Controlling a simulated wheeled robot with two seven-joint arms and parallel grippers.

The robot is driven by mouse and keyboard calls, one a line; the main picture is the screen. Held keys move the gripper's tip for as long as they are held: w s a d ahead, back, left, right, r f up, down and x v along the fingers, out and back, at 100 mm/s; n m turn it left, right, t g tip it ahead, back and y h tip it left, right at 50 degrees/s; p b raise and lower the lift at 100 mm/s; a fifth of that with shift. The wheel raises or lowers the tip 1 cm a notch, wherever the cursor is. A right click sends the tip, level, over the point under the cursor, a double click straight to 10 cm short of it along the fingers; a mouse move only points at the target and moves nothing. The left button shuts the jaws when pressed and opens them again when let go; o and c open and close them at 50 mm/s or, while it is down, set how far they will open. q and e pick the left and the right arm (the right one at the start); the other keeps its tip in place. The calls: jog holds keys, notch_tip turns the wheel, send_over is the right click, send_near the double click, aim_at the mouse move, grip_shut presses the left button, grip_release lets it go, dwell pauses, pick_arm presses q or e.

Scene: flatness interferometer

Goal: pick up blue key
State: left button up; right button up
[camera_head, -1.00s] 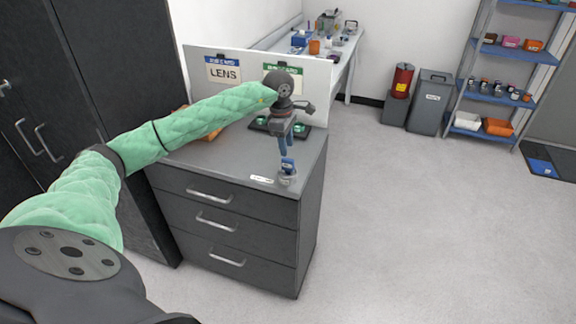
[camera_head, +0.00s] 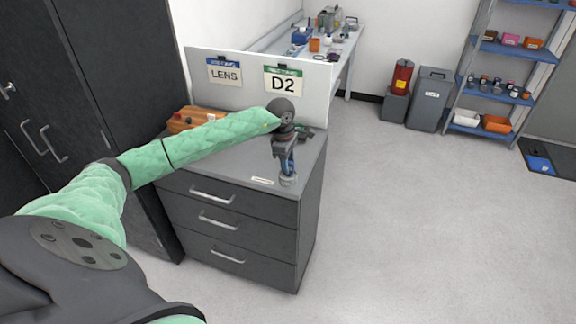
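The small blue key (camera_head: 288,174) stands in a grey holder (camera_head: 288,181) near the front right corner of the dark grey cabinet top. Most of it is hidden by my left gripper (camera_head: 287,168). The gripper points down over the key, its fingertips at or around the key's upper part. I cannot tell whether the fingers are closed on it or only beside it. My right gripper is not in view.
The grey drawer cabinet (camera_head: 228,198) has a white panel behind it with LENS (camera_head: 225,73) and D2 (camera_head: 283,82) signs. An orange case (camera_head: 190,118) lies at the back left of its top. Dark lockers stand left; open floor lies right.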

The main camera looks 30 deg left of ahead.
pick_arm(q)
jog(key=shift+f, duration=0.15)
grip_shut()
